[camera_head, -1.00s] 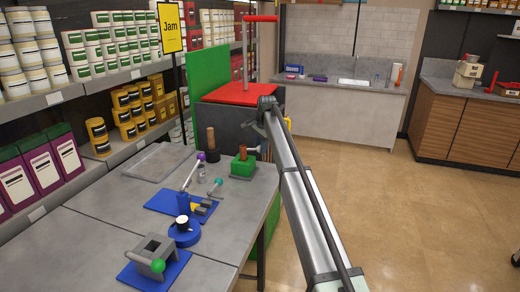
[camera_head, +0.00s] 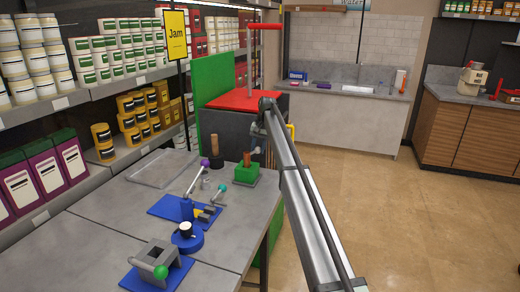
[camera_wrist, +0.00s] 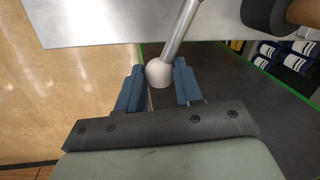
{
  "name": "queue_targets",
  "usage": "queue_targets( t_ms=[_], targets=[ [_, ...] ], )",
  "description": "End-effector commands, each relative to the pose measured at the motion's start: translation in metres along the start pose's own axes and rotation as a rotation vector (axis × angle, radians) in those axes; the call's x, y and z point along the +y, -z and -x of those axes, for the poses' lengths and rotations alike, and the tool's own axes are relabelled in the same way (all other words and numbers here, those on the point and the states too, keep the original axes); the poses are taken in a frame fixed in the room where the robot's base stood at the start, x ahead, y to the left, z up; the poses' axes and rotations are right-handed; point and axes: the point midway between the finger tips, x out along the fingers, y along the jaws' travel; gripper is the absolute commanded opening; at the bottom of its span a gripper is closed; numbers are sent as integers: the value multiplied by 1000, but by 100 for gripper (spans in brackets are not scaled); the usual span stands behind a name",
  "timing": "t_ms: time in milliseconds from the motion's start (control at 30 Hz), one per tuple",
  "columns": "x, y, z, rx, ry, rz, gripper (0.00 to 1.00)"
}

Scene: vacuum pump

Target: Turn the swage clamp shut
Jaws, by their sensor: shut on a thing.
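In the wrist view, my gripper (camera_wrist: 160,88) has its two blue fingers on either side of a pale ball knob (camera_wrist: 158,74) and is shut on it. The knob ends a metal rod (camera_wrist: 180,30) that runs up out of the frame. In the head view, a green block (camera_head: 245,174) with a wooden handle (camera_head: 247,158) stands near the table's right edge. A pale lever shows beside it, towards my arm. Which fixture is the swage clamp, and where the held rod joins it, I cannot tell. My fingers are hidden in the head view.
The grey table (camera_head: 110,220) also bears a blue plate with purple- and teal-knobbed levers (camera_head: 180,207), a blue round fixture (camera_head: 188,243) and a grey fixture with a green ball (camera_head: 160,271). A red-topped machine (camera_head: 250,100) stands behind. Floor on the right is clear.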

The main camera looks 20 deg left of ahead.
Motion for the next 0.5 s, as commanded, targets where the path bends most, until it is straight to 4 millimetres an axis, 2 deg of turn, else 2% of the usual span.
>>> queue_targets(
  t_ms=[500],
  targets=[
    [-2, 2, -1, -11, -2, 51, 0]
  ],
)
